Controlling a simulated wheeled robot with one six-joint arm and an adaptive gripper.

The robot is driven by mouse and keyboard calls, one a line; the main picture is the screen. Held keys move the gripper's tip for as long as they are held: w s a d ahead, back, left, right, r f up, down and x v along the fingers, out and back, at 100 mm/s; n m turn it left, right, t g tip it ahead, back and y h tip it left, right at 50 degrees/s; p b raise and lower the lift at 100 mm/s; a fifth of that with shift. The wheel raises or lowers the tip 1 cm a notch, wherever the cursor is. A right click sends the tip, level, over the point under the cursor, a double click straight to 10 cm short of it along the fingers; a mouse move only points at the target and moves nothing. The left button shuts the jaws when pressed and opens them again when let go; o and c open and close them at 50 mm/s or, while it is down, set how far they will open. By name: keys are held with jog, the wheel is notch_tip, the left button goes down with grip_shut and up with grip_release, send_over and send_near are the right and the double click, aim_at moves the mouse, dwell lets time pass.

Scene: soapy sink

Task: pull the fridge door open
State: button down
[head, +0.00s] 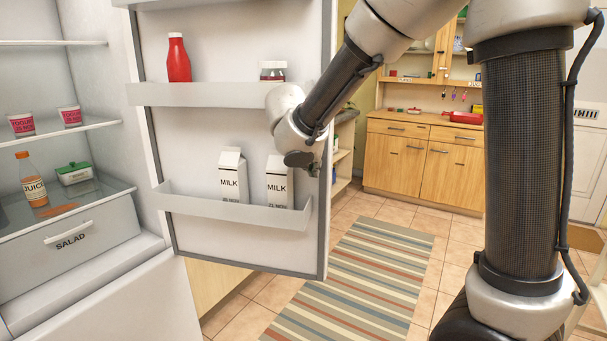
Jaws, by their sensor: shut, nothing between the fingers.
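The fridge door (215,140) stands wide open on the left, its inner face and shelves turned towards me. My gripper (312,166) is small and dark in the head view, at the end of the wrist, by the door's free edge on the inner side. It is shut with nothing in it. Its fingertips are hard to make out, and I cannot tell if it touches the door. The door's outer face and handle are hidden.
Two milk cartons (232,176), a red bottle (178,58) and a jar (272,71) stand in the door shelves. The fridge's salad drawer (75,238) is at the left. A striped rug (365,275) lies on the open floor, with wooden cabinets (420,160) behind.

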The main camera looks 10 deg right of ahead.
jog(key=shift+w+d+n+y, duration=0.15)
jog(key=shift+w+d, duration=0.3)
jog(key=shift+w, duration=0.2)
jog(key=shift+w+d+n+y, duration=0.15)
jog(key=shift+w+d, duration=0.3)
jog(key=shift+w, duration=0.2)
jog(key=shift+a, duration=0.1)
